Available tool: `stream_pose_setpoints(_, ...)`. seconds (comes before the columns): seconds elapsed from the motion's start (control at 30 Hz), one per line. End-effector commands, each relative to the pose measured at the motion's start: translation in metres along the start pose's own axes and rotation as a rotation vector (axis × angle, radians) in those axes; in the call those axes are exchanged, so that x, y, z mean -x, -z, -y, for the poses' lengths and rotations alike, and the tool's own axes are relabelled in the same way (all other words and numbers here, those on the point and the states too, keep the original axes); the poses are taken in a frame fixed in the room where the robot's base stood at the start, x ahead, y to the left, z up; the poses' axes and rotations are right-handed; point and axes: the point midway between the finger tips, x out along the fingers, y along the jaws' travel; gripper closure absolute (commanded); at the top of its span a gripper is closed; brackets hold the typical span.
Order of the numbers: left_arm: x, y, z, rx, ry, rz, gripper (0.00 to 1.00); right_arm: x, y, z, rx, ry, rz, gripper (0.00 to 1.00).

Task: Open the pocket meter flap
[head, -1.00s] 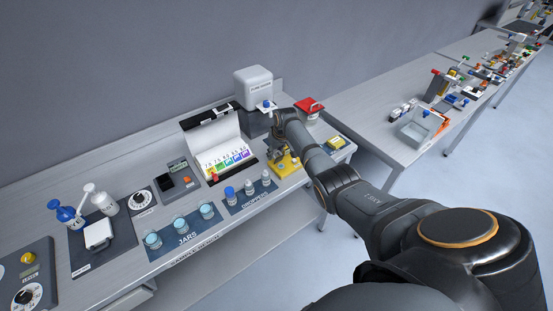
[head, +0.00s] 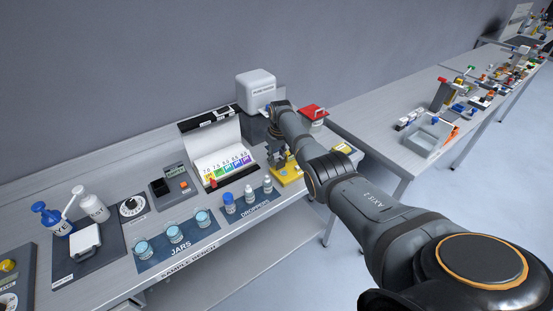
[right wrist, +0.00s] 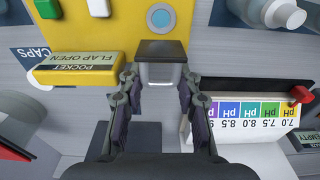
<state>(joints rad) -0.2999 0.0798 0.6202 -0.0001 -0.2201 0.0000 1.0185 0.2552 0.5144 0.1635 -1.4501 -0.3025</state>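The pocket meter is a yellow unit (head: 290,176) on the bench below my right wrist in the head view. In the right wrist view its yellow body (right wrist: 108,30) fills the top, with a round pale-blue window, a green and a white piece. A raised yellow block (right wrist: 80,68) on it reads "POCKET FLAP OPEN". A dark flap-like plate (right wrist: 162,50) with a clear grey piece (right wrist: 160,74) below it lies between the fingertips. My right gripper (right wrist: 158,80) is open around this piece; contact is not clear. My left gripper is not in view.
A pH colour chart (head: 225,163) stands left of the yellow unit. Dropper bottles (head: 249,193) and jars (head: 173,233) stand along the front edge. A white-topped machine (head: 256,90) and a red-lidded container (head: 312,113) are behind. A second bench is at right.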

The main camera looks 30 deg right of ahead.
Motion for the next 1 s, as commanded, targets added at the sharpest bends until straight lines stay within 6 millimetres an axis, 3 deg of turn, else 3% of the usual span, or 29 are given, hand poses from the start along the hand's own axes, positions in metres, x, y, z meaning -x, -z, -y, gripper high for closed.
stream_pose_setpoints(0.07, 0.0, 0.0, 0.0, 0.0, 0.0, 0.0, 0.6, 0.003, 0.003, -0.001, 0.0, -0.002, -0.008, 0.55)
stream_pose_setpoints(0.47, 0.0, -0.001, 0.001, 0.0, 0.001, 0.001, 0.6, 0.009, 0.002, -0.001, 0.0, -0.001, -0.007, 0.55)
stream_pose_setpoints(0.57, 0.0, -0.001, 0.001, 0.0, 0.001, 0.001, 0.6, 0.024, 0.002, -0.001, 0.001, -0.002, -0.008, 0.55)
stream_pose_setpoints(0.8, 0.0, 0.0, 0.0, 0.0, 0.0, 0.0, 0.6, 0.085, 0.002, -0.001, 0.0, -0.003, -0.009, 0.55)
stream_pose_setpoints(1.0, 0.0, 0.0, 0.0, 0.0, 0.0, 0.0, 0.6, 0.116, 0.001, 0.0, 0.0, -0.002, -0.007, 0.55)
